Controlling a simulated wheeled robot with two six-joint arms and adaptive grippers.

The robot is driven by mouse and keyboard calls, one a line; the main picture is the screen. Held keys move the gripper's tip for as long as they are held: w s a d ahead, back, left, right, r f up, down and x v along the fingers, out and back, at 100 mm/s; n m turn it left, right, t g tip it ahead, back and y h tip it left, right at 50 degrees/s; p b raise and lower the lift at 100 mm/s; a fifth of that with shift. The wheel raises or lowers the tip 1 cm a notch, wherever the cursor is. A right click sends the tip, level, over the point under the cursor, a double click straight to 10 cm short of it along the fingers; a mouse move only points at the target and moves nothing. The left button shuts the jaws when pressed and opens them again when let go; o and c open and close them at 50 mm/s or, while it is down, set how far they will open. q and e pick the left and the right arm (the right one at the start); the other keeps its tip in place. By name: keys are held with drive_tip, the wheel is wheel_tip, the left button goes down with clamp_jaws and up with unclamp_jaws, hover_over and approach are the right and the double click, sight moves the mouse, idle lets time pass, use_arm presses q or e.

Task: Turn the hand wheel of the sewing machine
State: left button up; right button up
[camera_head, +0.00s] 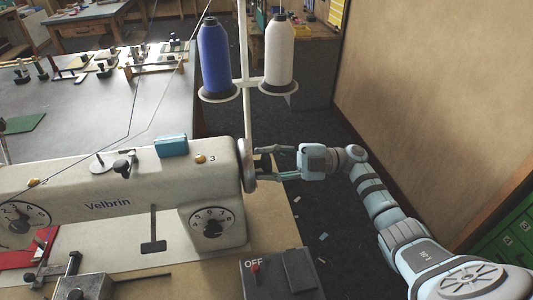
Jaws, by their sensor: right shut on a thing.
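The cream sewing machine (120,207), marked Velbrin, lies across the left and middle of the view. Its pale round hand wheel (246,165) stands at the right end of the machine and is seen nearly edge-on. My right gripper (259,163) reaches in from the right with its fingers at the outer face of the wheel. It is shut on the hand wheel; the exact contact of the fingertips is small and hard to make out. My left gripper is not in view.
A blue thread cone (214,57) and a white thread cone (279,52) stand on a stand just behind the wheel. A switch box marked OFF (281,275) is at the front. A tan wall (440,110) rises on the right. Dark floor shows beyond the table edge.

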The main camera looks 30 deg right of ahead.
drive_tip(key=m+p, duration=0.2)
drive_tip(key=m, duration=0.1)
drive_tip(key=m+p, duration=0.2)
drive_tip(key=shift+r+m+t+h, duration=0.2)
drive_tip(key=shift+m+t+h, duration=0.1)
drive_tip(key=shift+m+t, duration=0.1)
drive_tip(key=shift+f+m+p, duration=0.1)
drive_tip(key=shift+m+p, duration=0.75)
drive_tip(key=shift+m, duration=0.35)
drive_tip(key=shift+f, duration=0.1)
drive_tip(key=o, duration=1.1)
drive_tip(key=shift+o, duration=0.2)
